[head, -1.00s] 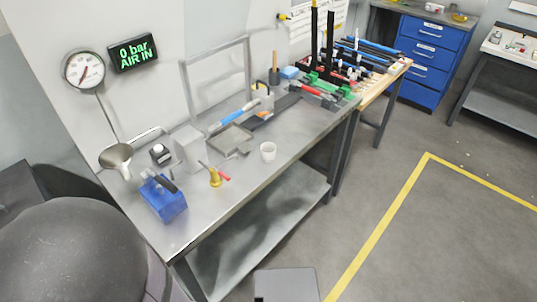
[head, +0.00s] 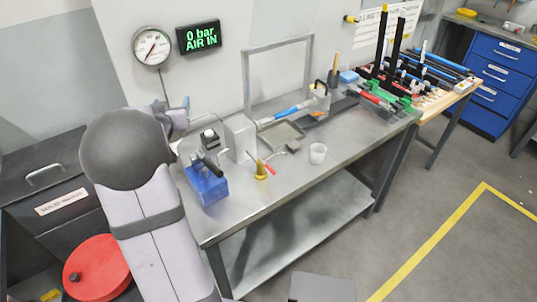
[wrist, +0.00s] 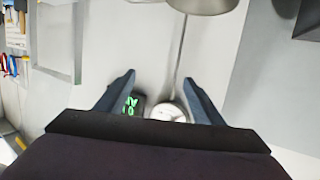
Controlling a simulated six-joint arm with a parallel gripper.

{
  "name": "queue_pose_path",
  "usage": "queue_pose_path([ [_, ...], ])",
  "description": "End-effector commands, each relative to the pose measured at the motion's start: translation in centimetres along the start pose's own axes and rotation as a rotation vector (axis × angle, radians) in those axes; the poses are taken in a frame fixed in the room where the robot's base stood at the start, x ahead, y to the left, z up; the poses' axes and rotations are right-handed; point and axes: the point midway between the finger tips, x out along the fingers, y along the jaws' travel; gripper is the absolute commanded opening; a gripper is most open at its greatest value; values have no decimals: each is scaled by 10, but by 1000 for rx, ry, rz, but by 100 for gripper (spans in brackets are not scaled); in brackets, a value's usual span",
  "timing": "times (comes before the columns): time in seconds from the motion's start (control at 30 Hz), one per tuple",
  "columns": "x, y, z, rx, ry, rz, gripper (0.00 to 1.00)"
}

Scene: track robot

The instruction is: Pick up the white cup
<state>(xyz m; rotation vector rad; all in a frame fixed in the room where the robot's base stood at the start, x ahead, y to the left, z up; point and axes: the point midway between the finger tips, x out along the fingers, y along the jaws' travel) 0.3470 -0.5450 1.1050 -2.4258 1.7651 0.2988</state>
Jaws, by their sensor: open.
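The white cup (head: 318,153) stands upright on the grey metal workbench (head: 290,185), near its front edge, in the head view. It does not show in the wrist view. My gripper (wrist: 160,82) is open and empty in the wrist view, its two dark fingers spread apart before the wall with the gauge and the green-lettered display. My gripper is well apart from the cup.
A metal frame (head: 247,80) stands behind. The bench right of the cup is clear. A gauge (head: 152,46) hangs on the wall.

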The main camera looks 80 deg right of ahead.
Motion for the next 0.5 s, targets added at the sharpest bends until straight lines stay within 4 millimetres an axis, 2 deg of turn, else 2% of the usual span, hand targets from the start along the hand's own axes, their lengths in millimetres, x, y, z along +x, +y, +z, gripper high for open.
queue_pose_path([
  [0.03, 15, 53, -11, 18, 64, 115, 62],
  [0.07, 20, 82, -17, 24, 100, 180, 62],
  [0.1, 24, 124, -17, 30, 132, 265, 62],
  [0.17, 23, 184, -4, 38, 151, 375, 62],
  [0.2, 19, 221, 5, 41, 162, 443, 62],
  [0.23, 15, 246, 12, 44, 168, 488, 62],
  [0.27, 11, 269, 22, 48, 165, 524, 62],
  [0.3, 5, 293, 41, 56, 145, 557, 62],
  [0.4, -14, 339, 94, 94, 71, 603, 62],
  [0.5, -34, 374, 140, 136, 7, 640, 62],
])
